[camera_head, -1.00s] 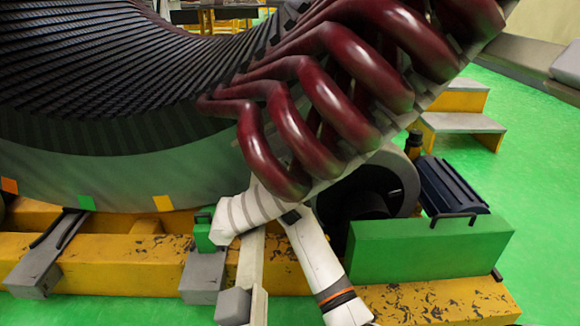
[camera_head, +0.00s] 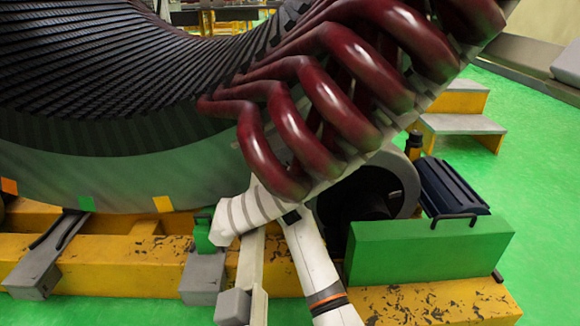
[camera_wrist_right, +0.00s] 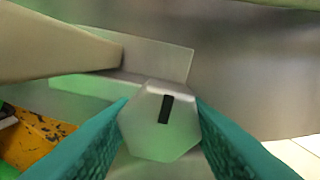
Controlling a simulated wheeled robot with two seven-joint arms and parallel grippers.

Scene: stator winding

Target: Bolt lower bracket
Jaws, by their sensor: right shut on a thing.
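In the right wrist view, a silver hexagonal bolt head (camera_wrist_right: 160,122) with a black slot-like mark sits between the two teal fingers of my right gripper (camera_wrist_right: 160,125), which touch it from both sides. A pale, flat-edged metal piece (camera_wrist_right: 150,50) lies behind the bolt, and a beige bar (camera_wrist_right: 55,48) reaches in from the left. I cannot tell surely which of these is the lower bracket. The bolt's shank is hidden behind its head. In the head view my white right arm reaches up to the stator's underside; its gripper is hidden there. My left gripper is not in view.
The stator (camera_head: 110,165), with thick dark red coil ends (camera_head: 340,95), hangs over the work area. A yellow beam (camera_head: 120,262), a green box (camera_head: 430,250) and a dark roller (camera_head: 375,190) crowd below it.

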